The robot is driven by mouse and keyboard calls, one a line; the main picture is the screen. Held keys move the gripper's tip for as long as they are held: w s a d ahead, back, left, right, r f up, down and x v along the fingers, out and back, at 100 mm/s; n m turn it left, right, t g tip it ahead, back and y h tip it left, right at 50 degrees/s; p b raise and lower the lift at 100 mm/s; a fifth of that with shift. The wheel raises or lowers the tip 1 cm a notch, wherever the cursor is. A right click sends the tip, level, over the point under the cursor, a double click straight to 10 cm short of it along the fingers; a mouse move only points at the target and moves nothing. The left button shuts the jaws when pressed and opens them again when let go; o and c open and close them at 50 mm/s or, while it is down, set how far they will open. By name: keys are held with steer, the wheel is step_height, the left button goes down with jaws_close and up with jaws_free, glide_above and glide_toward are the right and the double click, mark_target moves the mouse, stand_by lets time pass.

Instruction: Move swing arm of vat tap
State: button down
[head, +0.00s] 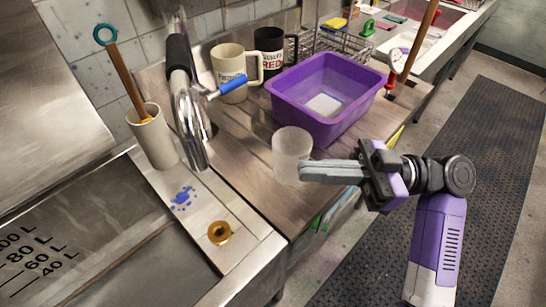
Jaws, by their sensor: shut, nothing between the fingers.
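The vat tap (188,105) is a shiny metal column with a black sleeve, standing at the left end of the wooden counter. A small lever with a blue grip (233,85) sticks out from it to the right. The tap's upper part runs out of the top of the picture, so I cannot see where its swing arm ends. My gripper (302,172) is shut and empty. Its grey fingers point left, in front of a frosted cup, to the right of the tap and apart from it. I cannot tell whether the fingers touch the cup.
The frosted cup (291,145) stands near the counter's front edge. A purple tub (342,118), a cream mug (228,62) and a black mug (272,50) are behind. Dark floor matting (480,150) is clear.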

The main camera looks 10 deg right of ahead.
steer(key=p+x, duration=0.3)
steer(key=x, duration=1)
steer(key=shift+p, duration=0.4)
steer(key=a+m+t+h+b, duration=0.2)
steer(key=a+m+t, duration=0.2)
steer(key=a+t, duration=0.4)
steer(key=shift+w+a+m+h, duration=0.2)
steer(key=shift+a+m+h, duration=0.15)
steer(key=shift+a, duration=3.5)
steer(key=shift+f, duration=0.1)
